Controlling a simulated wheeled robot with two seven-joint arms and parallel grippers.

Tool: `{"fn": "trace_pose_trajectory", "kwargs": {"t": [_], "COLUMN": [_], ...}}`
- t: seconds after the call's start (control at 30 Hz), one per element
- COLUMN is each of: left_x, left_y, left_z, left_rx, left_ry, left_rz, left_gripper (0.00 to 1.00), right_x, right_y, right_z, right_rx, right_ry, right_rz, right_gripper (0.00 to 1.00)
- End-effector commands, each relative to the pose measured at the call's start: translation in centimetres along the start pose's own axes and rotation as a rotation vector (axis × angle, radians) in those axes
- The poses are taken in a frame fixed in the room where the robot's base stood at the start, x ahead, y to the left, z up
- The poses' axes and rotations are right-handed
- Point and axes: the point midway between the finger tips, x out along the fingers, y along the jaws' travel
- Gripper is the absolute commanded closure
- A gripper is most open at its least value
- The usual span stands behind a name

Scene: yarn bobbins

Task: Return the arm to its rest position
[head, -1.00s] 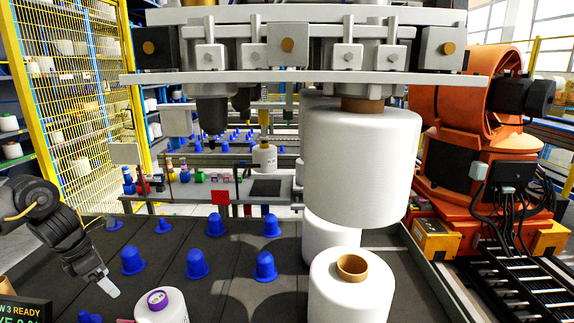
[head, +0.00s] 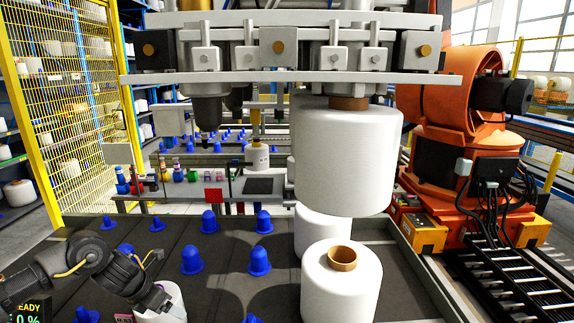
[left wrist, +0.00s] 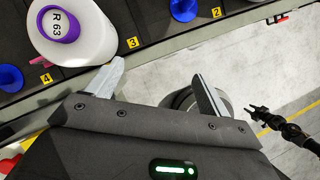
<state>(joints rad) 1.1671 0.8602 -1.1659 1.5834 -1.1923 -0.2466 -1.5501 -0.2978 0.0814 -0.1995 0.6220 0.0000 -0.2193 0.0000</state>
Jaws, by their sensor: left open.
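My left gripper (head: 168,308) comes in from the lower left in the head view. It overlaps a white bobbin (head: 172,294) on the dark table there; the picture does not settle whether they touch. In the left wrist view my left gripper (left wrist: 157,88) is open, with nothing between its two fingers. A white bobbin with a purple core marked R 63 (left wrist: 58,24) stands at the upper left, outside the fingers. A dark arm with a small gripper (left wrist: 258,112), probably my right, shows at the right; its jaws are too small to judge.
Several blue pegs (head: 192,260) stand on the dark table (head: 225,290). A white bobbin (head: 340,290) stands at the right, under a hanging bobbin (head: 348,160). An orange robot (head: 455,150) is beyond. Grey floor (left wrist: 235,60) lies beside the table edge.

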Motion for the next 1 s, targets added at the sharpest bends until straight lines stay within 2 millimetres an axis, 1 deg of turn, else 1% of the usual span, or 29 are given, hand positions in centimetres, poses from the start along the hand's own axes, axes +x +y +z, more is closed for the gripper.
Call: {"fn": "trace_pose_trajectory", "kwargs": {"t": [0.03,0.07,0.1,0.17,0.2,0.27,0.3,0.37,0.4,0.43,0.47,0.5,0.57,0.6,0.67,0.7,0.77,0.8,1.0], "left_x": [2.1,3.1,4.5,6.4,7.3,8.3,8.6,8.8,8.7,8.6,8.4,8.2,7.7,7.3,6.8,6.4,5.8,5.5,3.8], "left_y": [-2.6,-4.1,-6.4,-10.1,-12.6,-16.0,-18.0,-20.5,-21.8,-22.6,-23.2,-23.9,-24.4,-24.5,-24.4,-24.2,-24.0,-23.9,-24.0], "left_z": [0.1,0.3,0.6,0.9,1.1,1.2,1.1,0.7,0.2,-0.2,-0.8,-1.7,-3.6,-5.1,-7.8,-9.6,-12.2,-13.9,-21.4], "left_rx": [-0.037,-0.072,-0.130,-0.246,-0.344,-0.509,-0.633,-0.833,-0.978,-1.091,-1.207,-1.370,-1.623,-1.798,-2.054,-2.210,-2.411,-2.526,-2.966], "left_ry": [-0.027,-0.051,-0.086,-0.145,-0.186,-0.241,-0.273,-0.310,-0.330,-0.342,-0.351,-0.359,-0.363,-0.363,-0.358,-0.355,-0.349,-0.345,-0.342], "left_rz": [-0.025,-0.038,-0.057,-0.095,-0.125,-0.171,-0.203,-0.245,-0.271,-0.289,-0.302,-0.317,-0.326,-0.322,-0.302,-0.281,-0.241,-0.210,-0.034], "left_gripper": [0.20,0.20,0.20,0.20,0.20,0.20,0.20,0.20,0.20,0.20,0.20,0.20,0.20,0.20,0.20,0.20,0.20,0.20,0.20], "right_x": [0.0,0.0,0.0,0.0,0.0,0.0,0.0,0.0,0.0,0.0,0.0,0.0,0.0,0.0,0.0,0.0,0.0,0.0,0.0], "right_y": [-0.1,-0.2,-0.2,-0.3,-0.3,-0.4,-0.4,-0.4,-0.4,-0.4,-0.4,-0.4,-0.4,-0.4,-0.4,-0.4,-0.3,-0.3,-0.3], "right_z": [0.3,0.4,0.5,0.5,0.5,0.4,0.4,0.4,0.3,0.3,0.3,0.3,0.3,0.3,0.3,0.3,0.2,0.2,0.2], "right_rx": [0.000,0.000,0.001,0.001,0.001,0.001,0.001,0.001,0.001,0.001,0.001,0.001,0.001,0.001,0.001,0.001,0.001,0.001,0.000], "right_ry": [-0.004,-0.005,-0.007,-0.007,-0.007,-0.007,-0.006,-0.006,-0.006,-0.006,-0.006,-0.006,-0.006,-0.006,-0.006,-0.005,-0.005,-0.004,-0.004], "right_rz": [-0.001,-0.002,-0.003,-0.003,-0.004,-0.004,-0.005,-0.004,-0.004,-0.004,-0.004,-0.004,-0.004,-0.004,-0.004,-0.004,-0.004,-0.004,-0.004], "right_gripper": [0.64,0.64,0.64,0.64,0.64,0.64,0.64,0.64,0.64,0.64,0.64,0.64,0.64,0.64,0.64,0.64,0.64,0.64,0.64]}}
